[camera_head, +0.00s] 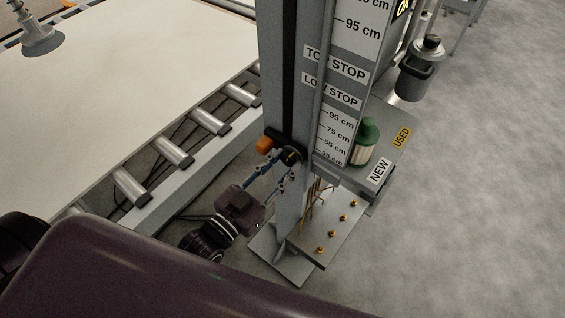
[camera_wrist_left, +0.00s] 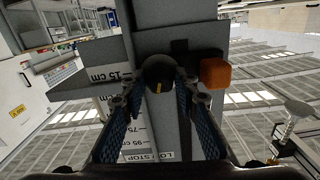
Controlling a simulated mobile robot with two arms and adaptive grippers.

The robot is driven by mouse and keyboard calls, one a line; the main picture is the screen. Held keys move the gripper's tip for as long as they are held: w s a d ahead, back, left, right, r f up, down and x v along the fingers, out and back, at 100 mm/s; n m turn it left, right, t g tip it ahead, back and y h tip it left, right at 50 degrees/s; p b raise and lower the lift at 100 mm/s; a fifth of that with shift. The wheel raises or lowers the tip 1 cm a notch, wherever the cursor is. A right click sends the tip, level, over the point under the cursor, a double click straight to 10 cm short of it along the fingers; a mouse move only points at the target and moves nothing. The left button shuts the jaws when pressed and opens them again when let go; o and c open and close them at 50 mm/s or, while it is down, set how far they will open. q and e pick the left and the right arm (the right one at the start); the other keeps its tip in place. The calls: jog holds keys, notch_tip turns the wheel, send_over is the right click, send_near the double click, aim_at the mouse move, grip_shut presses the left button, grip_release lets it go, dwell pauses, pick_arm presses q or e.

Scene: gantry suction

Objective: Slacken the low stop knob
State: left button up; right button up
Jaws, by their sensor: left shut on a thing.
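The low stop knob (camera_head: 291,155) is a round black knob low on the grey gantry column, beside an orange block (camera_head: 265,145). My left gripper (camera_head: 281,165) reaches up to it from below left, with its blue fingers shut on the knob. In the left wrist view the dark knob (camera_wrist_left: 158,70), with a yellow mark on its face, sits between the two fingertips of the left gripper (camera_wrist_left: 161,86). The orange block (camera_wrist_left: 215,73) is just right of it there. The LOW STOP label (camera_head: 331,92) is higher on the column. My right gripper is not in view.
A roller conveyor (camera_head: 173,152) with a large pale sheet (camera_head: 120,80) runs left of the column. Right of it a shelf holds a green-topped filter (camera_head: 366,142) by NEW and USED labels. A plate with brass pegs (camera_head: 331,236) sits below. Floor at right is clear.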

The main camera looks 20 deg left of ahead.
pick_arm(q)
jog(key=n+p, duration=0.2)
jog(key=n, duration=0.1)
jog(key=shift+r, duration=0.15)
jog(key=shift+n+p, duration=0.9)
jog(key=shift+n, duration=0.7)
jog(key=o, duration=1.1)
jog(key=shift+o, duration=0.2)
notch_tip(320, 180, up, 10)
jog(key=shift+s+f, duration=0.1)
jog(key=shift+f, duration=0.1)
